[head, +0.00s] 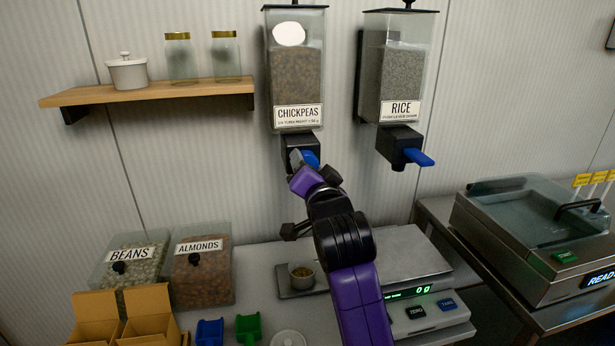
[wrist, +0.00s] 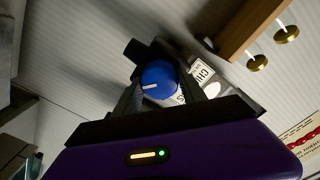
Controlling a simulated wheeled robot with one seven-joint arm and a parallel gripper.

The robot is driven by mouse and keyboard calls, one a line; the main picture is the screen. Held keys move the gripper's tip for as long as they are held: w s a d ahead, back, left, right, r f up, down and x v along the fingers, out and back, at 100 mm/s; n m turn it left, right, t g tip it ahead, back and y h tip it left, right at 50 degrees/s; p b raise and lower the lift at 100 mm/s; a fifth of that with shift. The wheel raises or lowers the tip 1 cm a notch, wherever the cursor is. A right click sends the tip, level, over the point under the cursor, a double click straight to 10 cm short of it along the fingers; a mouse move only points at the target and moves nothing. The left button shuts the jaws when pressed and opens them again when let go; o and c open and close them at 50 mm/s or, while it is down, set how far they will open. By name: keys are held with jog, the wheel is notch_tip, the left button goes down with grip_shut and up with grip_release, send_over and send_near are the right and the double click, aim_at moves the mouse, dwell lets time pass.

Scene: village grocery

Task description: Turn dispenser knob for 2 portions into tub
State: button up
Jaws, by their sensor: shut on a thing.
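The chickpeas dispenser (head: 296,80) hangs on the wall at upper middle in the head view, its label reading CHICKPEAS. Its blue knob (head: 309,159) sits at the bottom front and shows with a pale pointer line in the wrist view (wrist: 158,80). My gripper (head: 302,164) is at this knob, with the fingers either side of it, shut on it.
A rice dispenser (head: 402,80) with a blue lever (head: 420,158) hangs to the right. The scale (head: 428,307) reads 0 g. Bins of beans (head: 128,262) and almonds (head: 203,275) stand at lower left. A wooden shelf (head: 150,93) with jars is at upper left.

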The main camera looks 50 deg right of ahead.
jog(key=shift+f+m+b, duration=0.2)
jog(key=shift+m+b, duration=3.25)
jog(key=shift+m, duration=1.25)
jog(key=o, duration=1.4)
jog(key=shift+c, duration=0.2)
jog(key=v, duration=0.8)
jog(key=shift+b, duration=0.45)
jog(key=shift+w, duration=0.1)
